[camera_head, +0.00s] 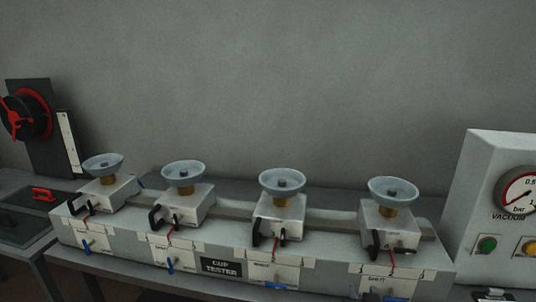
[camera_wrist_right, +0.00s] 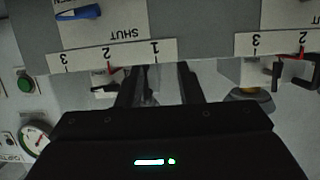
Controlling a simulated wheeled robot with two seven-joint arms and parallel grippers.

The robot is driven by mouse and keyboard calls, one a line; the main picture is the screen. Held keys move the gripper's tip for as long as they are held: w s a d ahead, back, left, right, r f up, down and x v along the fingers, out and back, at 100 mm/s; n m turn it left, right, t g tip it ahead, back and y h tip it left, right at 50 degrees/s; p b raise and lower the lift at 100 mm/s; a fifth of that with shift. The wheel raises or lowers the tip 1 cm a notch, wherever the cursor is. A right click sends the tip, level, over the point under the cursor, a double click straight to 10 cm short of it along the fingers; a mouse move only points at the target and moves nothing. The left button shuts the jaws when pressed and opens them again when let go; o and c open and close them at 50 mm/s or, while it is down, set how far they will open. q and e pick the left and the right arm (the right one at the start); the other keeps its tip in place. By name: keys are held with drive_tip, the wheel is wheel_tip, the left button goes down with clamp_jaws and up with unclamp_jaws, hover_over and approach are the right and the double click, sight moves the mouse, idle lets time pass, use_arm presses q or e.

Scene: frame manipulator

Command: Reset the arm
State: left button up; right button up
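My right gripper (camera_wrist_right: 160,85) shows in the right wrist view. Its two dark fingers stand apart, with nothing clearly held between them. It faces the rightmost cup station, whose numbered scale strip (camera_wrist_right: 108,55) and blue valve handle (camera_wrist_right: 78,13) appear upside down. In the head view I cannot clearly make out the right gripper. My left gripper is in neither view. The cup tester (camera_head: 221,267) is a long grey bench unit with several blocks on top, each with a grey suction cup, such as the rightmost cup (camera_head: 394,189).
A white vacuum box (camera_head: 487,160) with a gauge (camera_head: 520,190) and a green button (camera_head: 487,244) stands at the right. A dark stand with a red-handled wheel (camera_head: 27,115) is at the far left. A red handle (camera_head: 44,195) lies below it. The wall behind is bare.

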drive_tip(key=s+a+f+n+g+y, duration=0.15)
drive_tip(key=s+g, duration=0.25)
drive_tip(key=s, duration=0.4)
drive_tip(key=s+a+f+n+g+y, duration=0.1)
drive_tip(key=s+a+f+n+g, duration=0.15)
drive_tip(key=s, duration=0.45)
drive_tip(key=s+a+f+n+g+y, duration=0.1)
drive_tip(key=s+f+g, duration=0.25)
drive_tip(key=s, duration=0.45)
wheel_tip(320, 180, down, 28)
drive_tip(key=r+g, duration=0.1)
drive_tip(key=g, duration=0.1)
drive_tip(key=s+d+f, duration=0.2)
drive_tip(key=s+f, duration=0.8)
drive_tip(key=s+d+f+g, duration=0.1)
drive_tip(key=s+f, duration=0.9)
drive_tip(key=s, duration=0.1)
drive_tip(key=shift+d+f, duration=0.35)
drive_tip(key=shift+f, duration=0.05)
